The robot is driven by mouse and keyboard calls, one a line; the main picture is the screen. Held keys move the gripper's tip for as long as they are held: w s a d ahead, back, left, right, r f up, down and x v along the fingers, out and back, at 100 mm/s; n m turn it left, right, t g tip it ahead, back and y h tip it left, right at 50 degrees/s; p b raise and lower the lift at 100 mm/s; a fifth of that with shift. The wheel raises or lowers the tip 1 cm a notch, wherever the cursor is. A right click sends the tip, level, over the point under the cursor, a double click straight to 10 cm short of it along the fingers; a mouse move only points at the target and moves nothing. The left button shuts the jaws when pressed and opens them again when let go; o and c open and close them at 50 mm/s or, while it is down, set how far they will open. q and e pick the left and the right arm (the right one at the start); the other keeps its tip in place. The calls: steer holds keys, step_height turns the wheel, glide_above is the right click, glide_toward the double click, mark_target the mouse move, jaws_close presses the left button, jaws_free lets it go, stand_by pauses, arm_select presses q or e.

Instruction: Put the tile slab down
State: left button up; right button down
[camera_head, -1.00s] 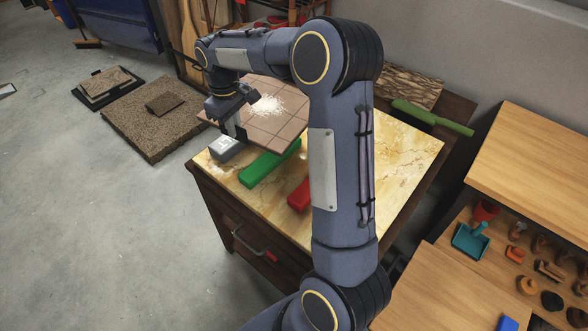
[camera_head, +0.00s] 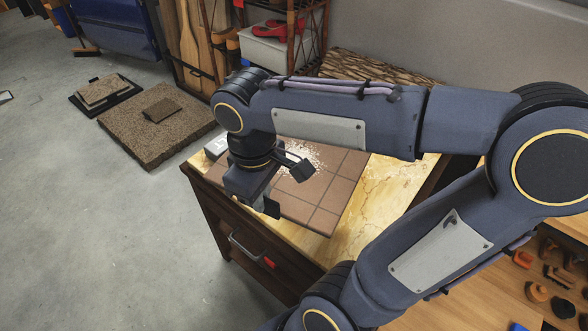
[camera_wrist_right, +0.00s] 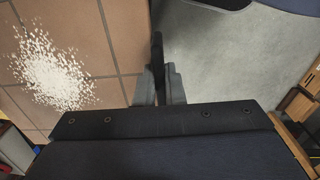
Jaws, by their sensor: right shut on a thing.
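The tile slab (camera_head: 325,195) is a brown square-tiled panel with a pile of white grains (camera_head: 298,156) on it. It lies over the marble-topped cabinet (camera_head: 375,205). I cannot tell whether it touches the top or is a little above it. My right gripper (camera_head: 270,208) is shut on the slab's left edge. In the right wrist view the fingers (camera_wrist_right: 158,75) pinch that edge, with the slab (camera_wrist_right: 100,45) on the left and grey floor on the right. My left gripper is not in view.
A drawer handle (camera_head: 245,245) sticks out in front. A wooden workbench with tools (camera_head: 540,275) stands at right. A rough brown mat (camera_head: 150,130) lies on the floor at left.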

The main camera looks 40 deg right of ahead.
steer(key=shift+s+a+f, duration=0.1)
steer(key=shift+s+f, duration=0.3)
steer(key=shift+s, duration=0.4)
steer(key=w+d+f, duration=0.1)
steer(key=w, duration=0.1)
steer(key=w+d+f, duration=0.1)
steer(key=w+d, duration=0.1)
steer(key=w+d+f, duration=0.1)
steer(key=w+d, duration=0.1)
steer(key=shift+d+f+b, duration=0.15)
steer(key=shift+f+b, duration=0.15)
steer(key=shift+f, duration=0.1)
steer(key=shift+w+d+f+b, duration=0.25)
steer(key=shift+w+d+f, duration=0.45)
steer(key=shift+f, duration=0.8)
steer(key=shift+w+d+f+b, duration=0.25)
steer(key=shift+w+d+f, duration=0.4)
steer(key=shift+f, duration=0.9)
steer(key=shift+w+d+f+b, duration=0.25)
steer(key=shift+w+d+f, duration=0.2)
steer(key=shift+w+f, duration=0.75)
steer(key=shift+s+f, duration=0.35)
steer(key=shift+f, duration=0.05)
steer(key=shift+f, duration=0.15)
steer(key=c, duration=1.9)
jaws_free()
steer(key=shift+c, duration=0.2)
steer(key=o, duration=0.4)
